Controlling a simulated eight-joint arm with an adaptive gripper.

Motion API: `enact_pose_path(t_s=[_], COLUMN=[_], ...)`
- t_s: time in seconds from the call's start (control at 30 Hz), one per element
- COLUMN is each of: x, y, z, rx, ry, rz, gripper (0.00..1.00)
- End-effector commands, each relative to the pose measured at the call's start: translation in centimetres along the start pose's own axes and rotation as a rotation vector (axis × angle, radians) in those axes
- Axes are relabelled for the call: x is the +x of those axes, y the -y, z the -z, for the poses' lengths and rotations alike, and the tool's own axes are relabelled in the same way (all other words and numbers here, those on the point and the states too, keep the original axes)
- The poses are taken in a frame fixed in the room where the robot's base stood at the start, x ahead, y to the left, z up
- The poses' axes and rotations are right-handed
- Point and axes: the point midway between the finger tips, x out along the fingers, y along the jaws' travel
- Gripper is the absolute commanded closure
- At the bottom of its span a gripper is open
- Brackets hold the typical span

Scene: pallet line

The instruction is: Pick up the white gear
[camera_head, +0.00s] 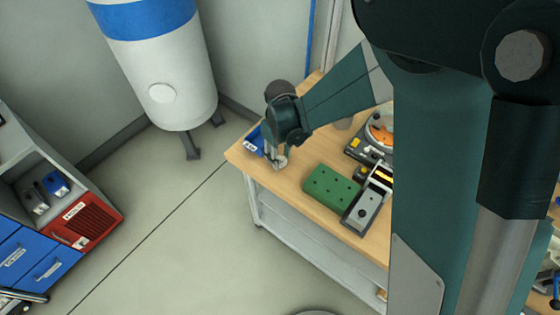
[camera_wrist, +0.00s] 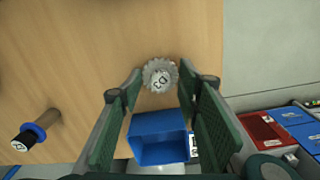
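The white gear (camera_wrist: 160,75) lies flat on the wooden table (camera_wrist: 100,40), with dark markings on its face. In the wrist view it sits just beyond and between the fingertips of my gripper (camera_wrist: 160,88). The green finger pads stand wide apart, so the gripper is open with nothing between them. In the head view my gripper (camera_head: 276,158) points down over the table's left corner, and the gear (camera_head: 281,162) shows small and partly hidden at the fingertips. I cannot tell whether any finger touches it.
A blue bin (camera_wrist: 158,140) stands close beside the gear, under my gripper. A peg with a blue ring (camera_wrist: 36,130) is at the left of the wrist view. A green block (camera_head: 330,187) and a dark device (camera_head: 368,200) stand farther right on the table. The table's edge is near.

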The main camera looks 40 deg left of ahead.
Motion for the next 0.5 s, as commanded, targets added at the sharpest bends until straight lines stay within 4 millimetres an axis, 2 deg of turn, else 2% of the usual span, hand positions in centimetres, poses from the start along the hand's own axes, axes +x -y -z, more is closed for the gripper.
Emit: enact_pose_path(t_s=[0.2,0.43,0.5], x=[-0.01,-0.01,-0.01], y=[0.0,-0.01,0.0], z=[0.01,0.01,0.01], rx=[0.0,0.0,0.0], ry=[0.0,0.0,0.0], rz=[0.0,0.0,0.0], gripper=[0.66,0.95,0.95])
